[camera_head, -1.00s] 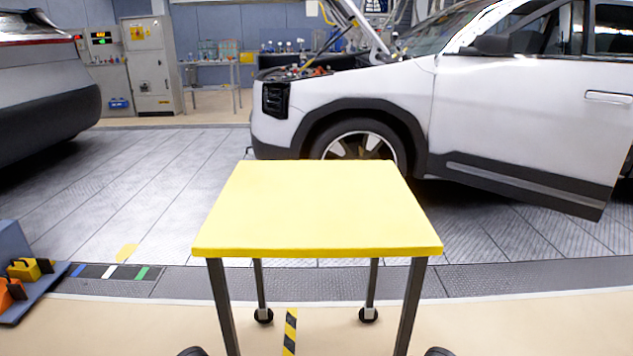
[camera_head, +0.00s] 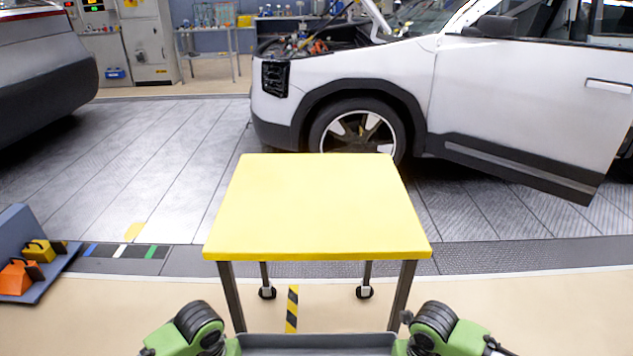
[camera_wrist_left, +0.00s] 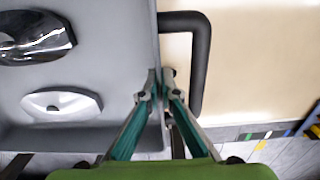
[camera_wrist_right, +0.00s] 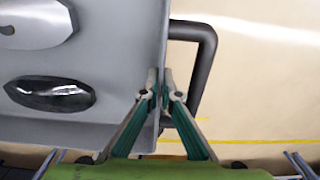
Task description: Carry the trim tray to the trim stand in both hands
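The trim stand (camera_head: 317,205) is a table with a flat, bare yellow top and dark legs, straight ahead in the head view. The grey trim tray (camera_head: 315,344) shows only its far edge at the bottom of the head view, on my side of the stand. My left gripper (camera_wrist_left: 161,82) is closed on the tray's side wall, inside the black handle loop (camera_wrist_left: 201,65). My right gripper (camera_wrist_right: 160,82) is closed on the opposite wall beside its handle (camera_wrist_right: 205,60). Dark and silver trim pieces (camera_wrist_left: 62,103) (camera_wrist_right: 50,93) lie in the tray.
A white car (camera_head: 350,80) with its hood up and a door open stands behind the stand. Another car (camera_head: 45,75) is at the left. A blue-grey holder (camera_head: 30,250) with orange and yellow items sits at the left edge. Floor on both sides of the stand is clear.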

